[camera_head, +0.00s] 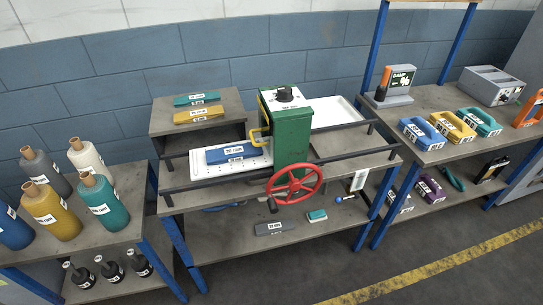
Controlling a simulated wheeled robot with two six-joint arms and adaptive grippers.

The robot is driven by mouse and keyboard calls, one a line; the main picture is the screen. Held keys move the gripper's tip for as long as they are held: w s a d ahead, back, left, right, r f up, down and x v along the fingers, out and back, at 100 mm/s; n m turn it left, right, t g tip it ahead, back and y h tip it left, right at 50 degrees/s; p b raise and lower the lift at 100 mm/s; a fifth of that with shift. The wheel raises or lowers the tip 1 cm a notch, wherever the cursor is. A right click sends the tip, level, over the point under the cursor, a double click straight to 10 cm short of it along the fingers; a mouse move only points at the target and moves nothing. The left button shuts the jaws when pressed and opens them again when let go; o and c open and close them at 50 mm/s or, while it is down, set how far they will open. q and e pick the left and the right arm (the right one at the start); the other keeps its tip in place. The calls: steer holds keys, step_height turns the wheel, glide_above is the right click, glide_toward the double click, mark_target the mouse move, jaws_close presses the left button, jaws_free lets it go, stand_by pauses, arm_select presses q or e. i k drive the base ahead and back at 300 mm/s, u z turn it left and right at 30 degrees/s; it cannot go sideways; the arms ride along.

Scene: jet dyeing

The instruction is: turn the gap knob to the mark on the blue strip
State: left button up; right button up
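A black knob (285,93) sits on a white dial plate (295,103) on top of the green press housing (291,138). The marks around the knob are too small to read, and I cannot tell where it points. A blue strip (226,154) with white labels lies on the white perforated bed (203,168) just left of the housing; its label print is too small to read surely. Neither of my grippers is in view.
Teal (196,99) and yellow strips (198,115) lie on a raised shelf. Bottles stand left; several coloured handled blocks (452,127) stand right.

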mark_target(284, 94)
steer(key=z, duration=3.2)
steer(key=k, duration=1.35)
steer(key=u, duration=1.35)
steer(key=i, duration=0.8)
steer(key=z, duration=0.1)
